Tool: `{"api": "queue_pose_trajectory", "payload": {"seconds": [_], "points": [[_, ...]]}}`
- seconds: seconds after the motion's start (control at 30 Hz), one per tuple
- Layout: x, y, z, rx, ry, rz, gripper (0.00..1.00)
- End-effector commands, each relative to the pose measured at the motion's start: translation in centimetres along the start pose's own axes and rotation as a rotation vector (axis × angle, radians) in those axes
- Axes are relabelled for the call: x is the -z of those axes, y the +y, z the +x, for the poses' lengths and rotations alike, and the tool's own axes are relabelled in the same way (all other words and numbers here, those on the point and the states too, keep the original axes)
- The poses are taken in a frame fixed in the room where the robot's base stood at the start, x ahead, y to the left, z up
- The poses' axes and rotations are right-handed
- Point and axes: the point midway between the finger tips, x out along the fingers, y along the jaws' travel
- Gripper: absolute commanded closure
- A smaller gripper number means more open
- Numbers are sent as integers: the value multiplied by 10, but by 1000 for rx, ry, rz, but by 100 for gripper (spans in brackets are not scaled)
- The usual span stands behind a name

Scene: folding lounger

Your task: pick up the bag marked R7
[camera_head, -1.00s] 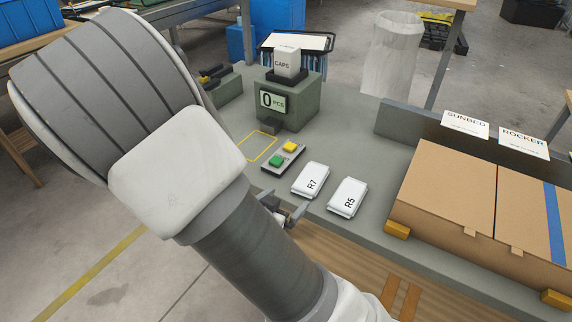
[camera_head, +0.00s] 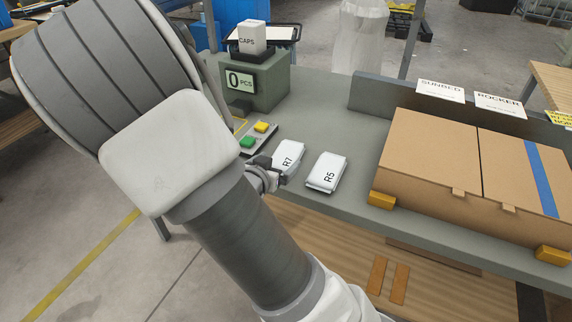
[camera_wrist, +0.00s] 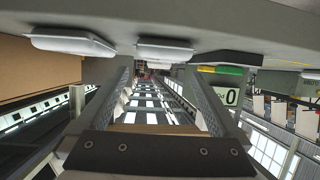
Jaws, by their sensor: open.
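The R7 bag (camera_head: 289,158), a white flat packet with dark print, lies on the grey bench. My gripper (camera_head: 270,171) is at its near left side in the head view and hides part of it. Whether they touch I cannot tell. In the wrist view, which looks upside down, a white bag that appears to be R7 (camera_wrist: 165,49) lies ahead, above the gap between my open fingers (camera_wrist: 158,72). Nothing is between the fingers. The similar R5 bag (camera_head: 326,172) lies to the right of R7; it appears at upper left in the wrist view (camera_wrist: 72,41).
A green and yellow button box (camera_head: 256,138) stands just left of R7. Behind it is a counter (camera_head: 256,83) reading 0 PCS, topped by a CAPS box (camera_head: 252,38). Brown cartons (camera_head: 432,153) with yellow corner blocks fill the right. Bench behind the bags is clear.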

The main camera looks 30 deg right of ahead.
Motion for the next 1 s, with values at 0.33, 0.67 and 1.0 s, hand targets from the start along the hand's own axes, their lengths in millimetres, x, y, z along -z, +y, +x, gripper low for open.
{"api": "queue_pose_trajectory", "payload": {"seconds": [0.33,0.67,1.0], "points": [[-3,0,34,-2,1,1,0],[-3,-3,75,0,0,1,0],[-2,-3,76,1,-1,0,16]]}}
